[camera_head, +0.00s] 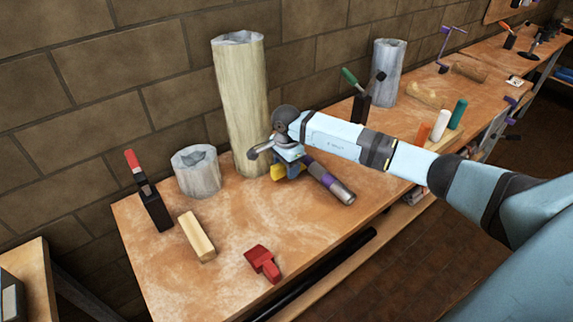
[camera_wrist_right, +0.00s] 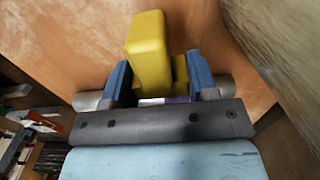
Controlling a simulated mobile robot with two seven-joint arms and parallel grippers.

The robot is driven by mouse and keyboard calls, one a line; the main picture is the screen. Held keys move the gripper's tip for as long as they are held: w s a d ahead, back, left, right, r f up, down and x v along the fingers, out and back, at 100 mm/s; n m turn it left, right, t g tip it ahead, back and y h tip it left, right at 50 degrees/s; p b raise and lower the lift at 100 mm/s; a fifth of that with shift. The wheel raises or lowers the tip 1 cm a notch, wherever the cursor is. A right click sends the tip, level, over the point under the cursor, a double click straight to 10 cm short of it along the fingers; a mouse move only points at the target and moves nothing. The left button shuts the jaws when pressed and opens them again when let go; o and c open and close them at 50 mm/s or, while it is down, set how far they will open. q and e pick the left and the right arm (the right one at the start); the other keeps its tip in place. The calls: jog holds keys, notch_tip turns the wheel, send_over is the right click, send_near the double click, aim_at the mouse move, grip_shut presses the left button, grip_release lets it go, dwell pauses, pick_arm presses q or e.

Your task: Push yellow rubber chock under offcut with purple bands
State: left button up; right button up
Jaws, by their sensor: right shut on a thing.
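The yellow rubber chock (camera_head: 277,172) is low on the workbench beside the foot of the tall pale log. My right gripper (camera_wrist_right: 160,76) is shut on the chock, whose yellow block (camera_wrist_right: 147,48) sticks out between the blue fingers. My left gripper is not in view.
The tall log (camera_head: 243,105) stands close behind the gripper. A short grey stump (camera_head: 196,172), a black clamp with red handle (camera_head: 151,201), a wooden block (camera_head: 196,237) and a red piece (camera_head: 263,263) are on the left.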

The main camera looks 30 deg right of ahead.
aim_at(287, 182)
jog(key=shift+f+b, duration=0.55)
jog(key=shift+f, duration=0.3)
jog(key=shift+f+b, duration=0.9)
jog(key=shift+f, duration=0.3)
jog(key=shift+w+d+b, duration=0.1)
jog(key=shift+d+b, duration=0.2)
jog(key=shift+d, duration=0.7)
jog(key=o, duration=1.1)
jog(key=shift+c, duration=0.2)
notch_tip(287, 182, up, 14)
jog(key=shift+f, duration=0.1)
